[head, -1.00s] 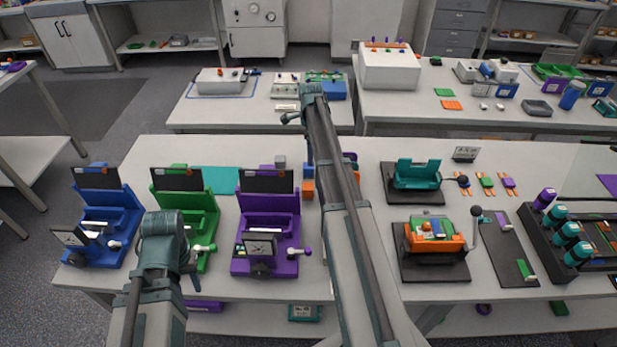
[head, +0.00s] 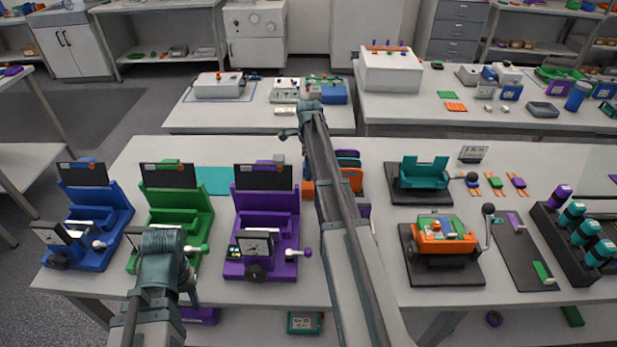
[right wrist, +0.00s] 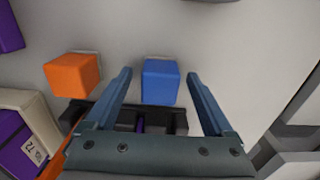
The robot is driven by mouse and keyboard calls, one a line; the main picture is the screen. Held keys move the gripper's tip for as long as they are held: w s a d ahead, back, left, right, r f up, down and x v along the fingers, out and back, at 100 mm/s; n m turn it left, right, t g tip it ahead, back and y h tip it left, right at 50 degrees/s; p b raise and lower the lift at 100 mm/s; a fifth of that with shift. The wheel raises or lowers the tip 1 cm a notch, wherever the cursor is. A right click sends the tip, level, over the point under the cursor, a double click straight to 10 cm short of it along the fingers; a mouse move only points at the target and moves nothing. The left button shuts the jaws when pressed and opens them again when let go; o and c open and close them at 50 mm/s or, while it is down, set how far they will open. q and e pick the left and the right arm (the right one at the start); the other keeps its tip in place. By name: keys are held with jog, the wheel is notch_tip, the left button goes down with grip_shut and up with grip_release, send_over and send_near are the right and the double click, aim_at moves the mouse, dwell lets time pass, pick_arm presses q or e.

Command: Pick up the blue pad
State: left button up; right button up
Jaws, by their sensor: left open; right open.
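A blue pad (right wrist: 160,82), a small block, shows in the right wrist view on the pale bench top. My right gripper (right wrist: 157,74) is open, its two fingers on either side of the pad in the picture, with visible gaps. I cannot tell how far above the bench the fingers are. In the head view the right arm hides the blue pad. My left gripper (head: 187,290) is at the lower left, in front of the green machine (head: 176,215); its fingertips are not clear.
An orange block (right wrist: 72,74) lies left of the pad. A dark slotted rack (right wrist: 90,108) is close below it, partly behind my gripper. A purple machine (head: 265,225) stands left of the right arm, an orange machine (head: 445,240) to the right. A teal mat (head: 213,180) lies behind.

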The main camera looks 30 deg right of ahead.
jog(key=shift+f, duration=0.45)
pick_arm(q)
jog(key=shift+f, duration=0.3)
pick_arm(e)
jog(key=shift+r, duration=0.15)
jog(key=shift+c, duration=0.4)
grip_shut()
notch_tip(320, 180, up, 10)
jog(key=p, duration=1)
pick_arm(q)
notch_tip(320, 180, up, 10)
